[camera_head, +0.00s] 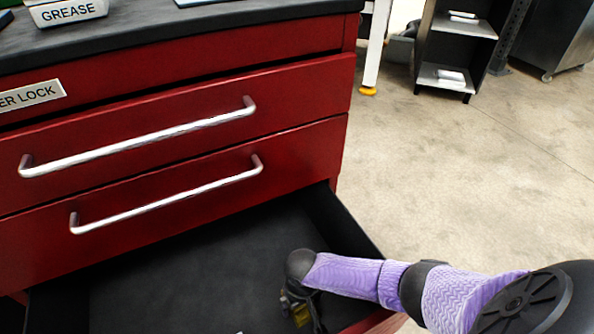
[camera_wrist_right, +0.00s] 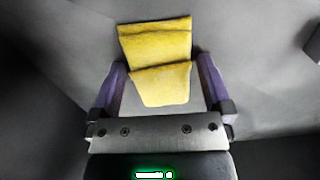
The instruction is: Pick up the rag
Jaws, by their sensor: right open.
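The rag (camera_wrist_right: 160,80) is yellow and folded. It lies on a dark grey surface in the right wrist view, between and beyond the fingers of my right gripper (camera_wrist_right: 162,68). The fingers are apart, one on each side of the rag, and I cannot tell whether they touch it. In the head view my right gripper (camera_head: 300,306) is low inside the open drawer, mostly hidden by my own wrist. A small yellow patch there may be part of the rag. My left gripper is out of view.
The open bottom drawer (camera_head: 180,280) has a dark floor, mostly bare. Above it are closed red drawers with silver handles (camera_head: 140,140). A worktop (camera_head: 130,35) with a grease-labelled box (camera_head: 68,12) is on top. A shelf unit (camera_head: 455,45) stands at the back right, with open floor before it.

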